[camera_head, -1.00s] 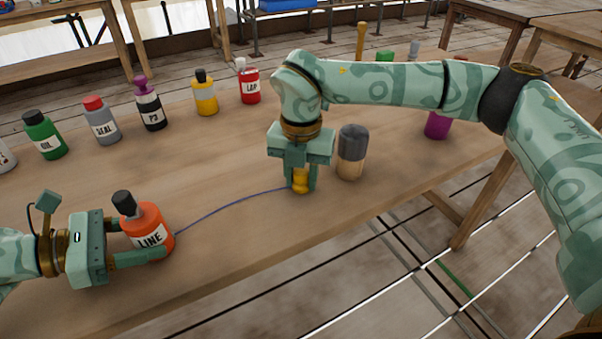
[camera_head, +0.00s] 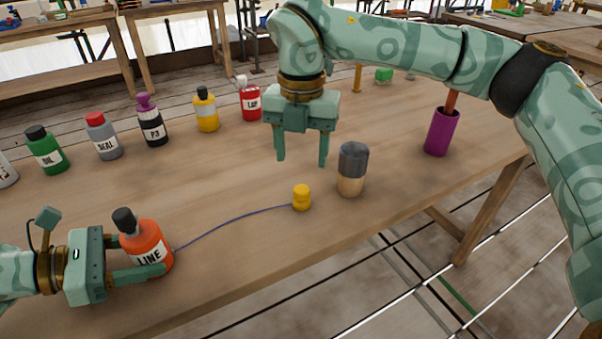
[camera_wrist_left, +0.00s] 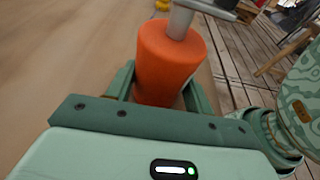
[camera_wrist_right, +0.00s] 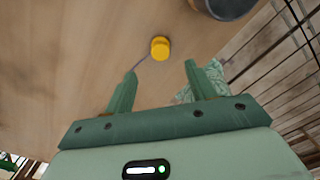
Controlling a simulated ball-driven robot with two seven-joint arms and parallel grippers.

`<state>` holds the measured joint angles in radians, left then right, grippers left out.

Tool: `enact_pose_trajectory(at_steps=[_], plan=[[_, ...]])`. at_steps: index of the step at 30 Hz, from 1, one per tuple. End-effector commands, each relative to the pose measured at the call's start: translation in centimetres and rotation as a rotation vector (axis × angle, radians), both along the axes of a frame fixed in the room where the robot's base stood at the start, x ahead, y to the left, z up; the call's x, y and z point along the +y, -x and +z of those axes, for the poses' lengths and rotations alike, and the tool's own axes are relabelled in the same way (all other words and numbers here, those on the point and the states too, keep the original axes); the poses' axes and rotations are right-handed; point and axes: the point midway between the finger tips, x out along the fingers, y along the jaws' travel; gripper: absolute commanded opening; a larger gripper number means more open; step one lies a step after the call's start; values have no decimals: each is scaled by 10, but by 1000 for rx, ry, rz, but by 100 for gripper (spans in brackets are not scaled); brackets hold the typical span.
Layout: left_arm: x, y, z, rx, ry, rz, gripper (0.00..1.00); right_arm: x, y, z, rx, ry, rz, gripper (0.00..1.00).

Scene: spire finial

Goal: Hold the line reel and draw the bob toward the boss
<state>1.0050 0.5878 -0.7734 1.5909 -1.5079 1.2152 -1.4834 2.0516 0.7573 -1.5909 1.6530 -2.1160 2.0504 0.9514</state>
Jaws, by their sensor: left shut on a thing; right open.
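The line reel (camera_head: 147,246) is an orange bottle with a dark cap and a LINE label. It stands upright on the table at the left front. My left gripper (camera_head: 150,268) is shut on it; the orange body also fills the jaws in the left wrist view (camera_wrist_left: 170,65). A thin blue line runs from the reel to the yellow bob (camera_head: 301,198), which stands on the table. My right gripper (camera_head: 301,163) is open and empty above and behind the bob. In the right wrist view the bob (camera_wrist_right: 160,47) lies beyond the open fingers. I cannot tell which thing is the boss.
A dark-topped tan cylinder (camera_head: 352,170) stands just right of the bob. A purple cup (camera_head: 441,132) holding a stick is further right. Several labelled bottles, including the grey SEAL bottle (camera_head: 104,138), line the back left. The table between reel and bob is clear except for the line.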

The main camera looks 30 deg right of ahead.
Motion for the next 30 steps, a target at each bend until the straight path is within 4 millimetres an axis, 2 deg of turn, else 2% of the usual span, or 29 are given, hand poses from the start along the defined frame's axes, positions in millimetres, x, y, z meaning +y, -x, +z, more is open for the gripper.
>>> enact_pose_trajectory(at_steps=[4, 13, 14, 15, 16, 25, 30], plan=[[0, 0, 0, 0, 0, 0, 39, 0, 0, 16, -1, 1, 0, 56], [0, 0, 0, 0, 0, 0, 39, 0, 0, 19, 1, 0, 0, 56], [0, 0, 0, 0, 0, 0, 60, 0, 0, 19, 1, 0, 0, 56], [0, 0, 0, 0, 0, 0, 71, 0, 0, 19, 1, 0, 0, 56], [0, 0, 0, 0, 0, 0, 77, 0, 0, 19, 1, 0, 0, 56], [2, 0, 0, 0, 0, 1, 77, 0, 0, 19, 1, 0, 0, 56], [24, -1, 7, 0, -3, 3, 77, 0, 0, 19, 1, -1, 0, 56]])
